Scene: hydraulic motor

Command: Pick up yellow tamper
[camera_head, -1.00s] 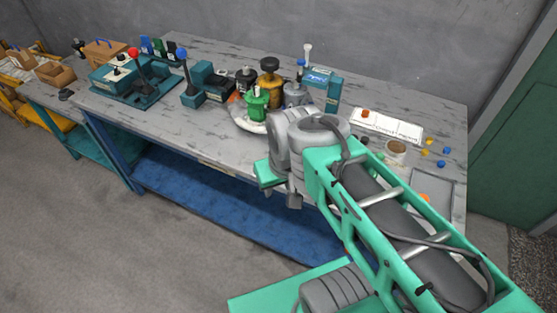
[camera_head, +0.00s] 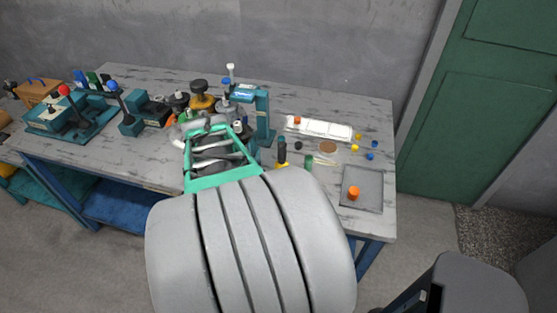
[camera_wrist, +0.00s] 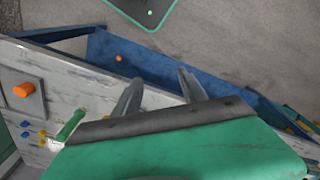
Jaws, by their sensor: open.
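A gold-yellow round piece with a dark knob (camera_head: 201,100) stands at the back of the workbench among other metal pieces; it looks like the yellow tamper. A smaller upright piece with a dark handle and a yellow base (camera_head: 282,152) stands just right of my arm, and I cannot tell for sure which one is the tamper. My gripper (camera_wrist: 159,82) is open and empty in the wrist view, its two grey fingers apart over the bench's front side. In the head view my arm hides the gripper. Neither candidate shows clearly in the wrist view.
The grey workbench (camera_head: 85,152) holds a teal stand (camera_head: 262,115), a lever unit (camera_head: 65,120), a white tray (camera_head: 325,129) and a grey plate (camera_head: 362,200) with an orange knob (camera_head: 354,193). Small blue and yellow pieces lie at right. A green door (camera_head: 470,100) stands beyond.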

